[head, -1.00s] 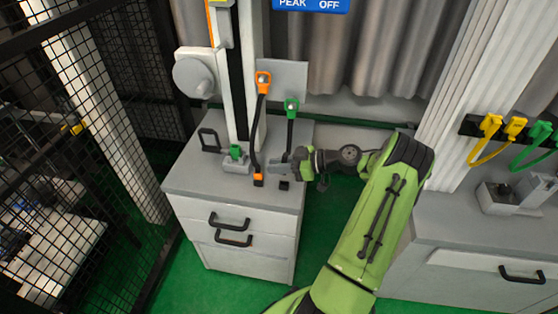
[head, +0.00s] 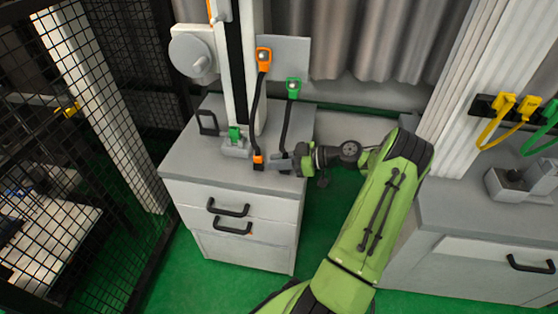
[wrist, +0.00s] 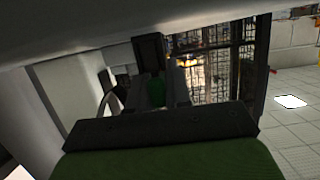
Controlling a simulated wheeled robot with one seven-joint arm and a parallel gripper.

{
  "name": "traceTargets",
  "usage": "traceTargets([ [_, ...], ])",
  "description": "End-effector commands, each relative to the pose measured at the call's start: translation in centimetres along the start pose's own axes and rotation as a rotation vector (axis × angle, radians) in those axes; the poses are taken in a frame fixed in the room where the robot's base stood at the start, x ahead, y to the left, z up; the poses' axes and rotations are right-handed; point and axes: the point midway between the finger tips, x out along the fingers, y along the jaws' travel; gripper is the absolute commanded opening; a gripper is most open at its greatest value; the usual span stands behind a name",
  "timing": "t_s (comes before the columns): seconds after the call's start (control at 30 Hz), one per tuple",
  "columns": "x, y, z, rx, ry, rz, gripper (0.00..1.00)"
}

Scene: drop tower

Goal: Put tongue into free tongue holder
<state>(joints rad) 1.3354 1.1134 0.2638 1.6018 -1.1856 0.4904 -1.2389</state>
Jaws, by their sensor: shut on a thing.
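My gripper (head: 278,163) is low over the right side of the grey cabinet top, with its fingers pointing left. It is shut on the tongue, which is mostly hidden by the fingers in the head view. The fingertips are close to an orange-and-black piece (head: 258,161) on the cabinet; I cannot tell whether they touch. In the wrist view a green piece (wrist: 156,92) shows between the dark fingers; I cannot tell whether it is held or beyond. A green piece (head: 235,132) sits in a grey block (head: 234,148) at the column's foot.
An orange hanger (head: 264,57) and a green hanger (head: 293,86), each with a black strap, are on a grey panel. Yellow loops (head: 503,103) hang at the right above another cabinet. A mesh fence (head: 75,100) stands at the left.

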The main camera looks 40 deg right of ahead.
Motion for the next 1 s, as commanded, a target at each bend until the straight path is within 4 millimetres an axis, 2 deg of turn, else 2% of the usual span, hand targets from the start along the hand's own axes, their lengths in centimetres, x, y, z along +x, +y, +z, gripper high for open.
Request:
traceTargets([
  [0.37, 0.1, 0.0, 0.4, 0.001, 0.0, 0.0, 0.01],
  [0.4, 0.1, 0.0, 0.3, 0.001, 0.0, 0.0, 0.24],
  [0.57, 0.1, 0.0, 0.3, 0.0, 0.0, 0.0, 0.48],
  [0.87, -0.2, 0.0, 0.3, 0.001, 0.0, 0.001, 0.48],
  [1.0, -2.6, 0.1, 0.2, 0.001, -0.001, 0.006, 0.48],
])
